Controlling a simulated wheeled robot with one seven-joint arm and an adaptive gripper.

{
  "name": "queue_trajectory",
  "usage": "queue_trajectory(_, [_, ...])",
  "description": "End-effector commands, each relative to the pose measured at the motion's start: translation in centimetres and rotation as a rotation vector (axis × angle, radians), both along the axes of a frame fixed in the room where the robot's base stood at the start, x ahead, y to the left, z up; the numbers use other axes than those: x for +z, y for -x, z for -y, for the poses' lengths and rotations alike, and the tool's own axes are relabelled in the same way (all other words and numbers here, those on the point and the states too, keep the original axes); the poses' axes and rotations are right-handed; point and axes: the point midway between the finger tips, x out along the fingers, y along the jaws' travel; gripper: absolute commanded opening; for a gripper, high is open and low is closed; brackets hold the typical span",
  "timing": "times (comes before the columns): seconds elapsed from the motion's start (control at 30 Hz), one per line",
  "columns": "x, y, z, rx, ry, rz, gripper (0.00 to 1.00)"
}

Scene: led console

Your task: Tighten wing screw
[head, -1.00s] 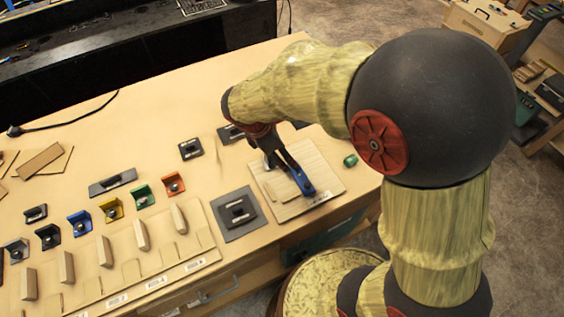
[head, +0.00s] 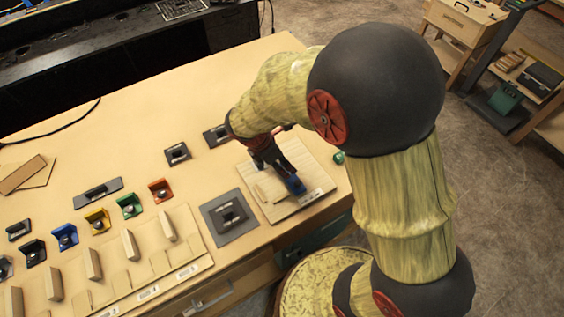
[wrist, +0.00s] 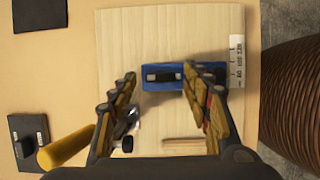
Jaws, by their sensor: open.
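A light wooden board (head: 318,166) lies on the table, and my gripper (head: 286,178) is over it. In the wrist view my gripper (wrist: 160,72) is open, with one finger on each side and nothing held between them. A blue block (wrist: 152,86) with a black part set in its top lies on the board. The right finger overlaps its right portion. A small silver piece (wrist: 131,116) with a black end shows beside the left finger; I cannot tell if it is the wing screw. In the head view the blue block (head: 296,186) is mostly covered by my gripper.
A grey square plate (head: 212,213) lies left of the board. Red (head: 160,189), green (head: 129,205), yellow (head: 98,220) and blue (head: 65,236) brackets stand in a row, behind a wooden rack (head: 196,247). A small green piece (head: 339,157) is by the board's right side.

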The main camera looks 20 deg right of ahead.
Motion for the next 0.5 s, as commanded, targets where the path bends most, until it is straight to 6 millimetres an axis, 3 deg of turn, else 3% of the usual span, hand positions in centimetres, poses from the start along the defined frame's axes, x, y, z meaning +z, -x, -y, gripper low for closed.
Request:
queue_trajectory(0.13, [0.02,-0.01,0.00,0.000,0.000,0.000,0.48])
queue_trajectory(0.5, [0.03,0.00,0.00,0.000,0.000,0.000,0.27])
